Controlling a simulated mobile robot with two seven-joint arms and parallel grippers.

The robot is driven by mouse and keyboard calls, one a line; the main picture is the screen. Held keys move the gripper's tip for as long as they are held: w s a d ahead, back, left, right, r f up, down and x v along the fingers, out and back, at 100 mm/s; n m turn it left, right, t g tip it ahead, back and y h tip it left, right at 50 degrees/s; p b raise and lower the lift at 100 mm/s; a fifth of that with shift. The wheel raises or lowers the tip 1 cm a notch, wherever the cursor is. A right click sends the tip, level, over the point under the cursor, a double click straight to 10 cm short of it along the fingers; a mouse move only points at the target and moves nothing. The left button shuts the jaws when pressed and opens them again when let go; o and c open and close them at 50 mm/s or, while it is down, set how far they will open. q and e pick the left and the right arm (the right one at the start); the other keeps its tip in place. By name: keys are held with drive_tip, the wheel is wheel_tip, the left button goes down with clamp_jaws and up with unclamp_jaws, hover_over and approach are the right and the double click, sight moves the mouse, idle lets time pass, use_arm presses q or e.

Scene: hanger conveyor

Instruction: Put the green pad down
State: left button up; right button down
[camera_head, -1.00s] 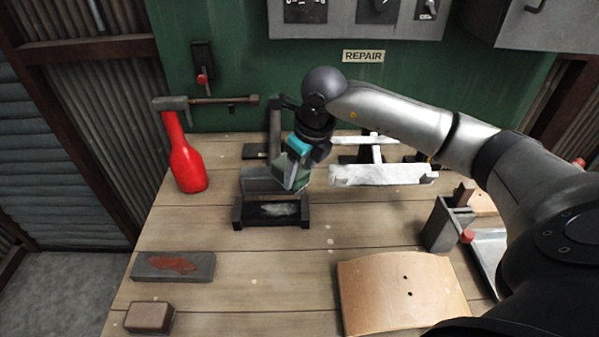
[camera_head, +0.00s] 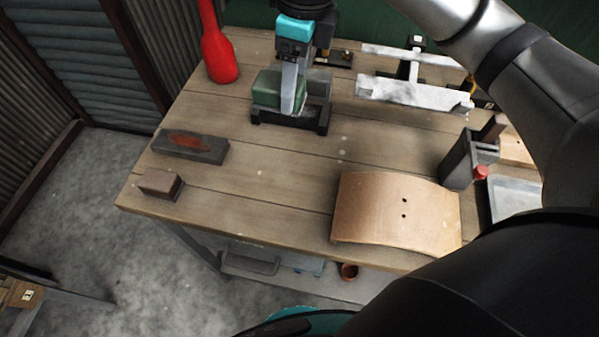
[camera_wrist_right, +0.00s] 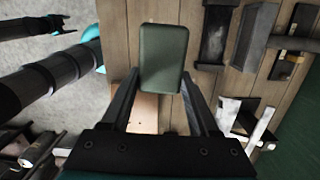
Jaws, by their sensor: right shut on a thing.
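The green pad (camera_head: 268,88) is a small, dark green block. My right gripper (camera_head: 289,98) is shut on it, and one grey finger crosses its near side in the head view. The pad is over the left part of a black tray-like holder (camera_head: 291,121) on the bench and hides much of it. I cannot tell whether the pad touches the holder. In the right wrist view the pad (camera_wrist_right: 164,58) sits between the two fingertips. My left gripper (camera_wrist_right: 62,24) shows small at the upper left there; its jaws are unclear.
A red bottle-like object (camera_head: 219,56) stands left of the holder. A dark block with a red patch (camera_head: 190,146) and a brown block (camera_head: 160,184) lie at the left. A curved tan panel (camera_head: 397,208) lies in front. The bench between holder and panel is clear.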

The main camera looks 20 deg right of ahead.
drive_tip(key=shift+s+a+f, duration=0.1)
drive_tip(key=shift+s, duration=0.3)
drive_tip(key=shift+n, duration=0.3)
wheel_tip(320, 180, down, 15)
drive_tip(key=shift+w+a+r+b, duration=0.1)
drive_tip(key=shift+r+b, duration=0.1)
drive_tip(key=shift+b, duration=0.25)
wheel_tip(320, 180, down, 4)
drive_tip(key=shift+f, duration=0.25)
use_arm(q)
drive_tip(key=shift+w+a+f, duration=0.1)
drive_tip(key=shift+a+f, duration=0.05)
drive_tip(key=shift+f, duration=0.55)
use_arm(e)
drive_tip(key=shift+f, duration=0.1)
use_arm(q)
drive_tip(key=shift+f+b, duration=0.1)
drive_tip(key=shift+b, duration=0.2)
use_arm(e)
drive_tip(key=shift+f, duration=0.1)
drive_tip(key=shift+c, duration=0.7)
unclamp_jaws()
